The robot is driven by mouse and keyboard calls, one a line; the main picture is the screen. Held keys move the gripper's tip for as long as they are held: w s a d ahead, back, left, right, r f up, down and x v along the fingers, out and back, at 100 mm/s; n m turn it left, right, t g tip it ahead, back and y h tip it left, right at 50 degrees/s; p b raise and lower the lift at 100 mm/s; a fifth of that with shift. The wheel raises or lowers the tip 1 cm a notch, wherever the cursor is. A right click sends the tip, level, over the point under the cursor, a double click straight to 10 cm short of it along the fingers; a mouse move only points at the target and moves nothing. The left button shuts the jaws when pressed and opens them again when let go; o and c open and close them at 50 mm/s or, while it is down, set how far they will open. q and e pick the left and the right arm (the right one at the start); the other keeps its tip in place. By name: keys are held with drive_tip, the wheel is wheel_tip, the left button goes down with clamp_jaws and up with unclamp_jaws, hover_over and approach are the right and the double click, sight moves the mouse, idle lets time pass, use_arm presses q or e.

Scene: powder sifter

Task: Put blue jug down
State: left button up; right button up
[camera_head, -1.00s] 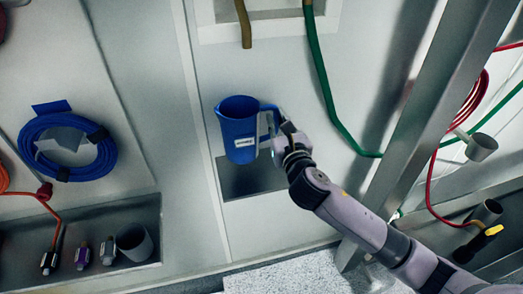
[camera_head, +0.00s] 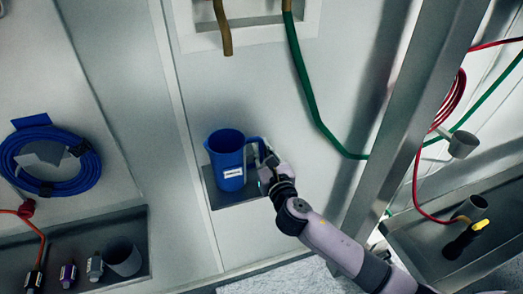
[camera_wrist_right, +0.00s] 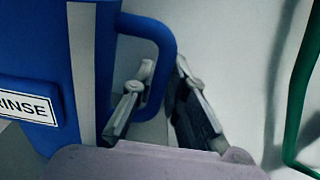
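The blue jug (camera_head: 227,153) is upright at the dark recessed shelf (camera_head: 243,192) in the wall, its lower part in front of the recess. I cannot tell whether its base touches the shelf floor. In the right wrist view the jug (camera_wrist_right: 35,45) has a white label reading "RINSE" and a grey vertical strip. My right gripper (camera_head: 264,165) is at the jug's handle, on its right side. In the wrist view its two fingers (camera_wrist_right: 163,75) lie on either side of the handle, close against it. My left gripper is in no view.
A tray (camera_head: 135,218) with a grey cup (camera_head: 122,257) and small fittings is at lower left. A coiled blue hose (camera_head: 75,182) hangs above it. A green hose (camera_head: 310,85) hangs right of the jug. A metal post (camera_head: 410,120) stands further right.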

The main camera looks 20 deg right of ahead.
drive_tip(key=o, duration=0.4)
drive_tip(key=shift+c, duration=0.2)
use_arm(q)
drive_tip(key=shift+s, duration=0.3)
use_arm(e)
drive_tip(key=shift+s+r, duration=0.1)
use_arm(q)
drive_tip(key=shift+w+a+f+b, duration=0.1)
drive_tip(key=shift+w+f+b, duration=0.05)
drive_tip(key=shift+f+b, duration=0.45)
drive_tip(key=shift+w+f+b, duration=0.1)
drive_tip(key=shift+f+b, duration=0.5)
use_arm(e)
drive_tip(key=s, duration=1.2)
drive_tip(key=shift+d, duration=0.2)
